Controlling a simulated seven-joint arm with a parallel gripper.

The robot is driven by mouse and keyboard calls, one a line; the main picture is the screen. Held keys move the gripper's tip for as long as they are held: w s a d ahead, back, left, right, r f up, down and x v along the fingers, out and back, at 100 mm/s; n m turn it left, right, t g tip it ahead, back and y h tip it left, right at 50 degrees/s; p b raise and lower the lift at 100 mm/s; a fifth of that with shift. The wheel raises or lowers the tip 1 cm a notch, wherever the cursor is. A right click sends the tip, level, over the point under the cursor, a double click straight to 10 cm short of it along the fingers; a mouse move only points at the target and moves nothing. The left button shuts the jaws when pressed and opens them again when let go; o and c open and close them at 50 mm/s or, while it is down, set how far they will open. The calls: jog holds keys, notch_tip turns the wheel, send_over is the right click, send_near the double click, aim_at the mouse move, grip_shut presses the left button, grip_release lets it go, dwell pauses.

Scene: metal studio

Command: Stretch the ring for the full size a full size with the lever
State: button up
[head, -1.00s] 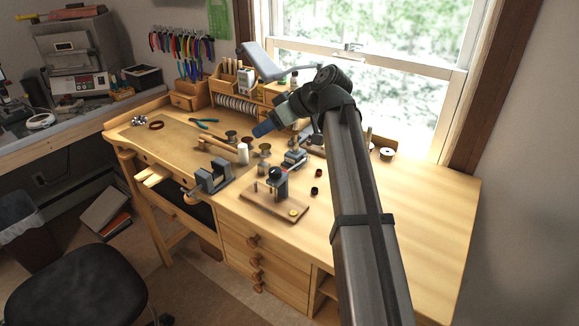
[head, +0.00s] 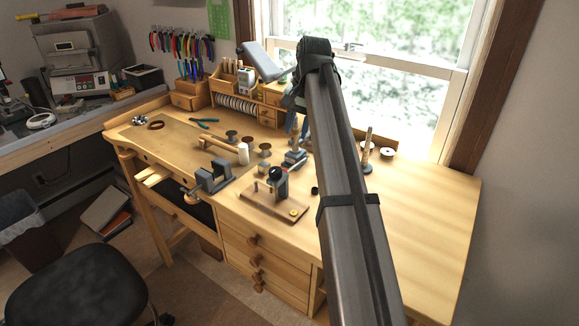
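A small device with a black round top (head: 278,174) stands on a wooden board (head: 262,208) near the bench's front edge; a yellow disc (head: 294,214) lies on the board. Behind it is a grey-blue tool (head: 294,159) with an upright post (head: 297,135). I cannot tell which of these is the stretcher, nor make out its lever or size marks. A small dark ring (head: 315,190) lies on the bench right of the board, against my arm's outline. My gripper is mostly hidden behind my arm; only a bluish part (head: 291,122) shows above the bench. Its fingers cannot be made out.
A grey vise (head: 213,175), a wooden mallet (head: 222,147), a white cylinder (head: 243,153) and several spools stand left of the tools. A stepped post (head: 367,150) stands at the back right by the window. The bench's right side (head: 425,215) is clear.

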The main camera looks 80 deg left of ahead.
aim_at(288, 170)
jog(key=f+m, duration=0.1)
jog(key=f, duration=0.3)
jog(key=s+a+f+m, duration=0.1)
jog(key=f, duration=0.4)
jog(key=f+m, duration=0.1)
jog(key=f, duration=0.3)
jog(key=shift+s+a+f, duration=0.25)
jog(key=shift+s+f, duration=0.05)
jog(key=shift+s, duration=0.1)
grip_shut()
jog(key=shift+s+d, duration=0.15)
jog(key=shift+s, duration=0.05)
dwell(1.1)
